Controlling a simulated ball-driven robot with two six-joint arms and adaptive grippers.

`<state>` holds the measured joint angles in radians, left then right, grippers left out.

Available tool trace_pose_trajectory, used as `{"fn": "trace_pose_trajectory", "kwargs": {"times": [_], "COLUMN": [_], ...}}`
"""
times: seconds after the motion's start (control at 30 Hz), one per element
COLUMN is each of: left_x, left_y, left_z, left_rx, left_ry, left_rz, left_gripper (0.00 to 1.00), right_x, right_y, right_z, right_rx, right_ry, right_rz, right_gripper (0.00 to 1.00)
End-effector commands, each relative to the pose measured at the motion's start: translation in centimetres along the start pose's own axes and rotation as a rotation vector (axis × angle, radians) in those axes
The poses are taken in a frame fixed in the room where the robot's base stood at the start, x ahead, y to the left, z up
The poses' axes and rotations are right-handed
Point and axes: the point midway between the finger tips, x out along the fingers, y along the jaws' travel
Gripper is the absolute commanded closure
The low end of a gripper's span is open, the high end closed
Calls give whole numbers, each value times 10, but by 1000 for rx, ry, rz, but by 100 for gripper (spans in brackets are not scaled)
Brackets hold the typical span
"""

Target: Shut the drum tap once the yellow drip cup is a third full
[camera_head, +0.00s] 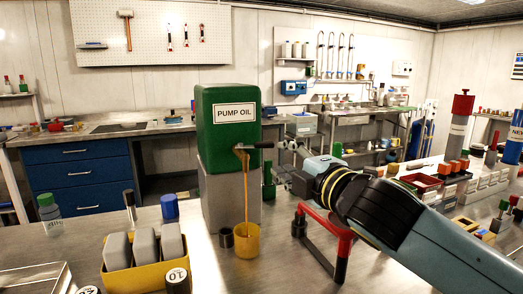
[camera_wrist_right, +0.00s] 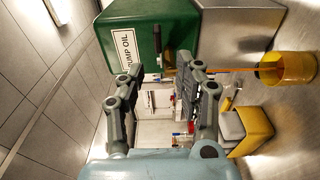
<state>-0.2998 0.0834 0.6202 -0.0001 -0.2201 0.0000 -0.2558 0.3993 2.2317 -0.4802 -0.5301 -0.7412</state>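The green drum (camera_head: 228,112), marked PUMP OIL, stands on a grey block. Its tap (camera_head: 241,149) has a dark lever (camera_head: 262,145) pointing right toward my right gripper. A thin amber oil stream (camera_head: 246,190) runs from the tap, so it is open. The stream falls into the yellow drip cup (camera_head: 246,244), which also shows in the right wrist view (camera_wrist_right: 296,68). Oil shows inside the cup, but I cannot read its level exactly. My right gripper (camera_head: 281,160) is open and empty, just right of the lever; its fingers are spread in the wrist view (camera_wrist_right: 168,74). My left gripper is out of view.
A yellow bin (camera_head: 146,262) with grey blocks stands left of the cup, and a small dark cylinder (camera_head: 226,238) is beside it. A red frame (camera_head: 340,251) stands under my right arm. Small trays and blocks fill the right bench. Bare bench lies in front of the cup.

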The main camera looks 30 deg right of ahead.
Motion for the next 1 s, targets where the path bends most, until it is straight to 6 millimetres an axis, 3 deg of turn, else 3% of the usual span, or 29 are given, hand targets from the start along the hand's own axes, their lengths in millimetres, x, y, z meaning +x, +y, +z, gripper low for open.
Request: {"fn": "trace_pose_trajectory", "kwargs": {"times": [0.17,0.4,0.6,1.0], "left_x": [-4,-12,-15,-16], "left_y": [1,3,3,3], "left_z": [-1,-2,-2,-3], "left_rx": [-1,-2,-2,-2], "left_ry": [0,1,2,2], "left_rz": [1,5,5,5], "left_gripper": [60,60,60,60], "right_x": [21,69,98,108], "right_y": [5,6,4,3], "right_z": [-1,-1,-1,-2], "right_rx": [-13,-9,-10,-10], "right_ry": [5,5,5,6], "right_rz": [14,12,10,9], "right_gripper": [65,65,65,65]}}
